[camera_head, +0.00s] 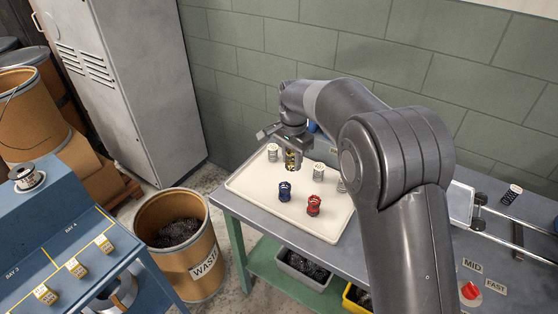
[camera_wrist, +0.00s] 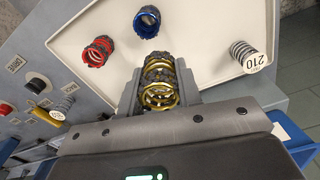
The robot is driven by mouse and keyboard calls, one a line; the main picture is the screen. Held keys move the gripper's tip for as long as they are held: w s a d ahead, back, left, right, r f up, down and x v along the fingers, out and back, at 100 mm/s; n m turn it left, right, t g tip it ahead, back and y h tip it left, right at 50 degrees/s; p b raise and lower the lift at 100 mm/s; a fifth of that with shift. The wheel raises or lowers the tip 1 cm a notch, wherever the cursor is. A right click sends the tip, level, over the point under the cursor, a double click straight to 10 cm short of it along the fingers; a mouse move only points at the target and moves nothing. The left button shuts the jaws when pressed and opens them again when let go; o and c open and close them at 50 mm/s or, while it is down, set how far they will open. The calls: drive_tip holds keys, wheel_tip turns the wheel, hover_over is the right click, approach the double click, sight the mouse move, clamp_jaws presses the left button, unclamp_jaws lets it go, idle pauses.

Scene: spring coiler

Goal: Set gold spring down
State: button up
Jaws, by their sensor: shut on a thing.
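My gripper (camera_head: 291,160) is over the back part of a cream tray (camera_head: 247,185) on the grey bench. It is shut on the gold spring (camera_head: 291,164), which has a dark top. In the wrist view the gold spring (camera_wrist: 158,88) sits between the two fingers (camera_wrist: 159,95). The head view shows the spring upright, at or just above the tray; I cannot tell if it touches. A blue spring (camera_head: 285,191) and a red spring (camera_head: 314,205) stand on the tray in front of it. They also show in the wrist view, blue (camera_wrist: 147,22) and red (camera_wrist: 98,50).
Silver springs with white tags stand close on both sides, left (camera_head: 272,152) and right (camera_head: 318,172); one tag reads 210 (camera_wrist: 252,61). Another is partly hidden by my arm. The tray's front left is clear. A waste drum (camera_head: 203,260) stands left of the bench.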

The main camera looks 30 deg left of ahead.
drive_tip(key=shift+w+d+r, duration=0.2)
drive_tip(key=shift+d+r, duration=0.1)
drive_tip(key=shift+d, duration=0.3)
drive_tip(key=w+d+f+n, duration=0.1)
drive_tip(key=w+d+f, duration=0.15)
drive_tip(key=d, duration=0.85)
drive_tip(key=w+d+f, duration=0.1)
drive_tip(key=w+d, duration=0.2)
drive_tip(key=d, duration=0.8)
drive_tip(key=w+d+f+n, duration=0.1)
drive_tip(key=w+d+f, duration=0.15)
drive_tip(key=d, duration=0.85)
drive_tip(key=shift+n, duration=0.3)
drive_tip(key=s+d, duration=0.1)
drive_tip(key=d, duration=0.3)
drive_tip(key=s+d+f, duration=0.1)
drive_tip(key=d, duration=0.4)
drive_tip(key=s+d+f, duration=0.1)
drive_tip(key=d, duration=0.3)
drive_tip(key=shift+d+f, duration=0.15)
drive_tip(key=shift+d, duration=0.25)
drive_tip(key=shift+d, duration=0.1)
